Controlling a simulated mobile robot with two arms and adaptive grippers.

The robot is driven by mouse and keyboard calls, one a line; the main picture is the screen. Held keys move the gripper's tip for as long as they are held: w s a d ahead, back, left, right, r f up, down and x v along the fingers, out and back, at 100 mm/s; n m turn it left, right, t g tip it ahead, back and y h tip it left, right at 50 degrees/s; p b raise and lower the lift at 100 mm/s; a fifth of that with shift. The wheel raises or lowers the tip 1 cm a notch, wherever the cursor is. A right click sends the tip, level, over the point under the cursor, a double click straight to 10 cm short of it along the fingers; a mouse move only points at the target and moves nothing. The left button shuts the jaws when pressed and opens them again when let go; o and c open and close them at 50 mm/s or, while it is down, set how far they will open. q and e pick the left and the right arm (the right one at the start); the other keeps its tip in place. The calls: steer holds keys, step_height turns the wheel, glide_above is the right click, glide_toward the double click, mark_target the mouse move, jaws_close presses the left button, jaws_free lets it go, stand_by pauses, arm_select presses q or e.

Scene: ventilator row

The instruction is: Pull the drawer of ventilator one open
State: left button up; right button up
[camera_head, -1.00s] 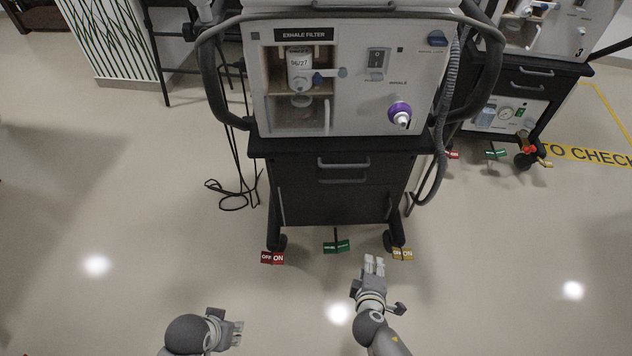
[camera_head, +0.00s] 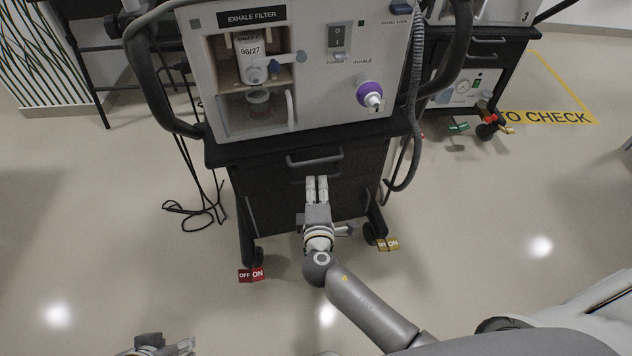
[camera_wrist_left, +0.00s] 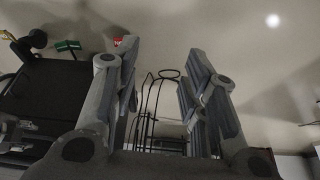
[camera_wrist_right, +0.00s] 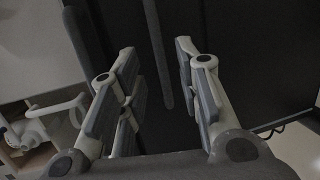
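Ventilator one (camera_head: 360,95) stands ahead of me, its dark cabinet below the white front panel. The drawer's grey bar handle (camera_head: 315,156) shows near the top of the cabinet front; the drawer looks shut. My right gripper (camera_head: 317,184) is just below that handle, in front of the cabinet. In the right wrist view, the right gripper's fingers (camera_wrist_right: 158,85) are apart, with a grey bar (camera_wrist_right: 158,50) beyond and between them, not clasped. The lower cabinet front is partly hidden by this gripper. My left gripper (camera_wrist_left: 160,85) is open and empty, low at the left.
Red (camera_head: 251,275) and yellow (camera_head: 387,244) caster tags sit at the cabinet's feet. A hose (camera_head: 412,130) hangs at its right and cables (camera_head: 195,210) at its left. Another ventilator (camera_head: 485,60) stands back right.

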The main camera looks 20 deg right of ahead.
arm_select(q)
steer(key=shift+w+d+r+t, duration=0.25)
steer(key=shift+w+t, duration=0.2)
steer(key=shift+w, duration=0.35)
steer(key=shift+w+d+r+t, duration=0.1)
steer(key=shift+w+d+t, duration=0.1)
steer(key=shift+w+t, duration=0.4)
arm_select(e)
steer(key=shift+x, duration=1.85)
arm_select(q)
steer(key=shift+w, duration=0.15)
arm_select(e)
steer(key=shift+c, duration=0.5)
jaws_close()
